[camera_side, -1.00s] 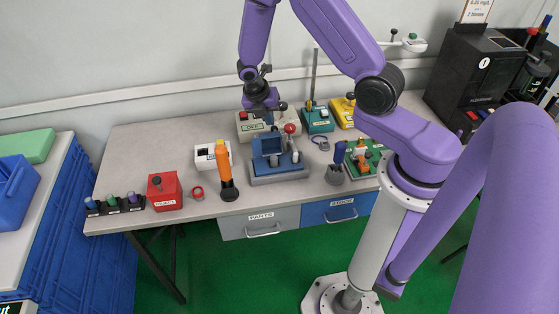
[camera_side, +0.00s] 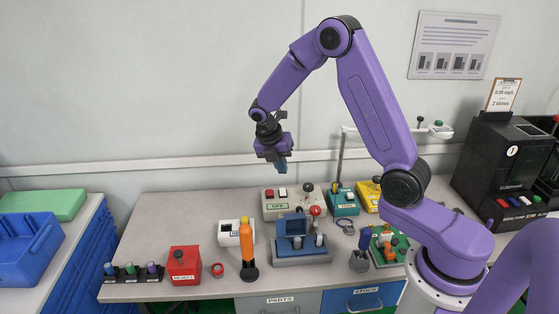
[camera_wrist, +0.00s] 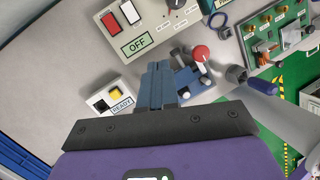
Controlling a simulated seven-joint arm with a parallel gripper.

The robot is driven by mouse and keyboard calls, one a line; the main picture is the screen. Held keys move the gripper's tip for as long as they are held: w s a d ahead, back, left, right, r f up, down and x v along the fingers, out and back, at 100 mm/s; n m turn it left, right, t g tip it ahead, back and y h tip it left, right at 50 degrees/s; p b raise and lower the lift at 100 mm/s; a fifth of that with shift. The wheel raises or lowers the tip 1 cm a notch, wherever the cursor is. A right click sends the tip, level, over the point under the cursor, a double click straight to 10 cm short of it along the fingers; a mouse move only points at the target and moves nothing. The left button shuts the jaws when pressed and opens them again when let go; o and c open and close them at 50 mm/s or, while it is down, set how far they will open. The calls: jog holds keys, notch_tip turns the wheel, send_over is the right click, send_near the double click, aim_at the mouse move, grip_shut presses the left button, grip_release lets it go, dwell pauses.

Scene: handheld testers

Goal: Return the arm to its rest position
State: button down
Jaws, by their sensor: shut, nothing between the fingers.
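My gripper (camera_side: 281,168) is raised well above the bench, in front of the wall and to the upper left of the grey control box. Its blue fingers point down. In the wrist view my gripper (camera_wrist: 158,66) is shut, with its fingers together and nothing between them. The fingers hide part of the blue fixture (camera_wrist: 199,82) with the red ball lever. My arm is bent, with its elbow high in the picture and its base at the right.
The bench holds a control box marked OFF (camera_side: 273,210), an orange-handled tool (camera_side: 249,243), the blue fixture (camera_side: 303,259), a red box (camera_side: 184,266) and a green board (camera_side: 378,256). A black machine (camera_side: 490,165) stands at the right. The air around my gripper is clear.

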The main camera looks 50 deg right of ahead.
jog(key=s+a+r+m+t+y, duration=0.1)
jog(key=s+a+r+m, duration=0.25)
jog(key=s+a, duration=0.2)
jog(key=s+a+r+m+y, duration=0.1)
jog(key=s+a+r+m, duration=0.1)
jog(key=s+a+r, duration=0.3)
jog(key=s+a+m+y, duration=0.2)
jog(key=s+m, duration=0.3)
jog(key=s, duration=1.6)
jog(key=shift+a+r, duration=0.3)
jog(key=shift+r, duration=0.05)
